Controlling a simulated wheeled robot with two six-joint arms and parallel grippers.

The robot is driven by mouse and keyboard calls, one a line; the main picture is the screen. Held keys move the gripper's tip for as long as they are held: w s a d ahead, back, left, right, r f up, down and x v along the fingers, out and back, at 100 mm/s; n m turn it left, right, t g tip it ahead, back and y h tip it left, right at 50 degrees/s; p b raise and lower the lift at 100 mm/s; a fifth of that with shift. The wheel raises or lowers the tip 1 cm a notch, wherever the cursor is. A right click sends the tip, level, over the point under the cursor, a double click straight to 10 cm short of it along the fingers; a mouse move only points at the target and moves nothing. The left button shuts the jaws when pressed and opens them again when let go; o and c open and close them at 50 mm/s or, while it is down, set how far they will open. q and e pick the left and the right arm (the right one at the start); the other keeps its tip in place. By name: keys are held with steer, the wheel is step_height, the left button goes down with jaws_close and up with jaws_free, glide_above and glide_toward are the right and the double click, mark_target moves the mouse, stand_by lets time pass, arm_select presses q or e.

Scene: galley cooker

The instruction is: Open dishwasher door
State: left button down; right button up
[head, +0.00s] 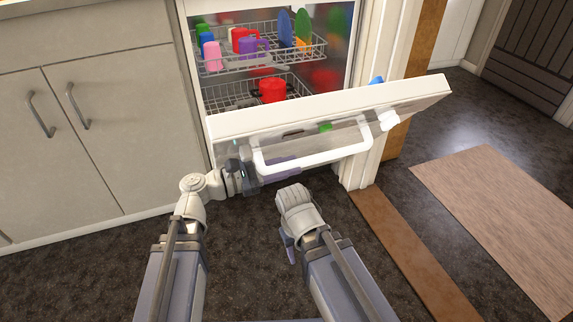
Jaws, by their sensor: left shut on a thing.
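The dishwasher door (330,110) is partly open, tilted outward and down from the cabinet, with its top edge slanting toward the right. Its white bar handle (318,158) runs across the front. My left gripper (249,173) is shut on the left end of the handle; its fingertips are partly hidden there. My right gripper (289,248) hangs below the door, apart from the handle; its fingers are mostly hidden by its own wrist.
Inside the dishwasher, an upper rack (260,54) holds colourful cups and plates, and a lower rack (225,96) holds a red pot (272,90). Closed cabinets (95,130) stand at left. A rug (505,205) lies at right. Dark floor in front is clear.

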arm_select(q)
steer(key=c, duration=0.7)
jaws_free()
steer(key=shift+o, duration=0.2)
steer(key=v, duration=0.7)
steer(key=shift+s+a, duration=0.15)
steer(key=shift+a, duration=0.2)
steer(key=shift+r, duration=0.1)
